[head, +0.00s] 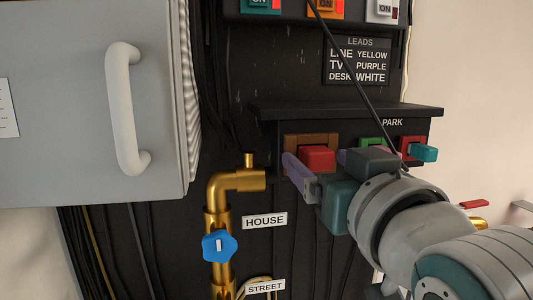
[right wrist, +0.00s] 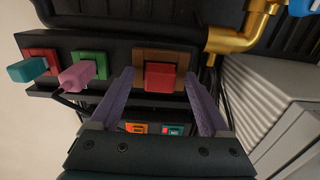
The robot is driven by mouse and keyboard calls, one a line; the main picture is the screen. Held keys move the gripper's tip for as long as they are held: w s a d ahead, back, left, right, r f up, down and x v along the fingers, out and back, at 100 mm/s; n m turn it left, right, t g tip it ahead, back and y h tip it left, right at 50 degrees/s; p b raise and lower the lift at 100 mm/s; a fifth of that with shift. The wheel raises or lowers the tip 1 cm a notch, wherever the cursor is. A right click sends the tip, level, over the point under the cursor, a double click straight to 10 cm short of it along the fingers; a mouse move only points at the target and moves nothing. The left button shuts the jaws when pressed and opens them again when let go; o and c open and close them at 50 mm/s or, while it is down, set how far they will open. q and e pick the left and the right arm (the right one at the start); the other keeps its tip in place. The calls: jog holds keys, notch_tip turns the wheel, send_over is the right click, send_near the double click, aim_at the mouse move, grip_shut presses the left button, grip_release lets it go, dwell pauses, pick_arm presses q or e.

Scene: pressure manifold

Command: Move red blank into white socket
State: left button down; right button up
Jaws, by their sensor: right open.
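The red blank (head: 317,157) is a small red block seated in a brown-framed socket (head: 291,141) at the left end of the panel under the PARK shelf. My right gripper (head: 316,166) is open, with one purple finger on each side of the blank. In the right wrist view the red blank (right wrist: 162,78) lies between the spread fingers of the gripper (right wrist: 160,84), with a gap on both sides. The brown socket (right wrist: 181,57) shows around it. No white socket can be made out in either view. My left gripper is not in view.
A pink plug (right wrist: 77,77) sits in a green socket beside the blank. A teal plug (head: 424,153) sits in a red socket (head: 406,144) further right. The shelf (head: 345,111) overhangs them. A brass pipe (head: 240,181) stands left, beside a grey cabinet (head: 70,100). A dark cable crosses in front.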

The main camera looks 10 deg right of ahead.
aim_at(322, 162)
grip_shut()
dwell(0.6)
jog(key=shift+s+r, duration=0.1)
dwell(0.3)
jog(key=shift+s+p, duration=0.75)
jog(key=shift+s, duration=0.7)
jog(key=shift+s+d+p, duration=0.1)
jog(key=shift+s+p, duration=0.4)
jog(key=shift+s, duration=0.95)
